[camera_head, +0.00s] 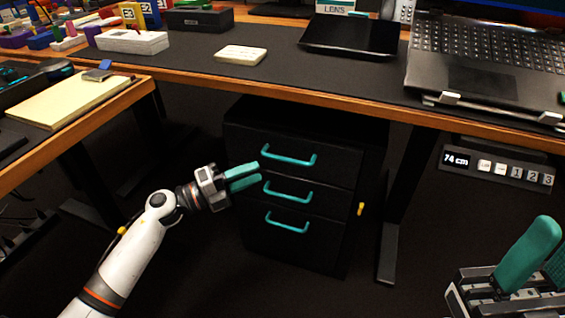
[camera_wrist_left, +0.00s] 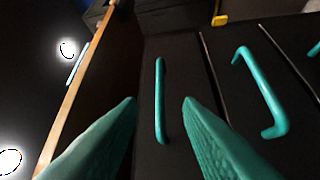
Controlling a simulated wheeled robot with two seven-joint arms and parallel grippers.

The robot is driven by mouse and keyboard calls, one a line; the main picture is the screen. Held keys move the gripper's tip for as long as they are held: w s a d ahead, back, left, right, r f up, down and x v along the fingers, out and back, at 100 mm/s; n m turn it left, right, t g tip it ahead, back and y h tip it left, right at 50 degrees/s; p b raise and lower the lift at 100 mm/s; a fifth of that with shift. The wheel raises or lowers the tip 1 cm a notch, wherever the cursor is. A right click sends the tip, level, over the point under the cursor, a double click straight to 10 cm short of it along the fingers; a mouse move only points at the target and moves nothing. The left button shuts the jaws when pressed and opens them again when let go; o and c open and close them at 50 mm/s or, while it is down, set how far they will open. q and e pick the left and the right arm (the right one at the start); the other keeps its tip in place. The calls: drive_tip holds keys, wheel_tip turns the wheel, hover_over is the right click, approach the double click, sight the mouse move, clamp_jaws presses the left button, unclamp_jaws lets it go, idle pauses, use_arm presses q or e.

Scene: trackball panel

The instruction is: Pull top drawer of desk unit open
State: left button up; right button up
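The black desk unit (camera_head: 295,230) stands under the desk with three teal bar handles on its front. The top drawer's handle (camera_head: 288,157) is the highest, and the top drawer looks closed, flush with the front. My left gripper (camera_head: 258,172) is open at the left of the top handle. In the left wrist view, the top handle (camera_wrist_left: 160,75) appears between the two teal fingers, slightly ahead of them; contact cannot be seen. The middle handle (camera_wrist_left: 262,95) lies to its right there. My right gripper (camera_head: 553,238) is at the lower right corner, open, partly cut off.
The wooden desk edge (camera_head: 330,102) runs above the unit. A desk leg (camera_head: 400,205) stands right of it. A yellow piece (camera_head: 361,208) sticks out from the unit's right side. A height control panel (camera_head: 498,170) hangs under the desk. The floor before the unit is free.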

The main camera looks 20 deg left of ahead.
sight(286, 160)
use_arm(q)
drive_tip(key=b+x, duration=0.1)
drive_tip(key=x, duration=0.8)
drive_tip(key=shift+w+d, duration=0.15)
drive_tip(key=shift+w, duration=0.1)
drive_tip(key=shift+c, duration=0.2)
clamp_jaws()
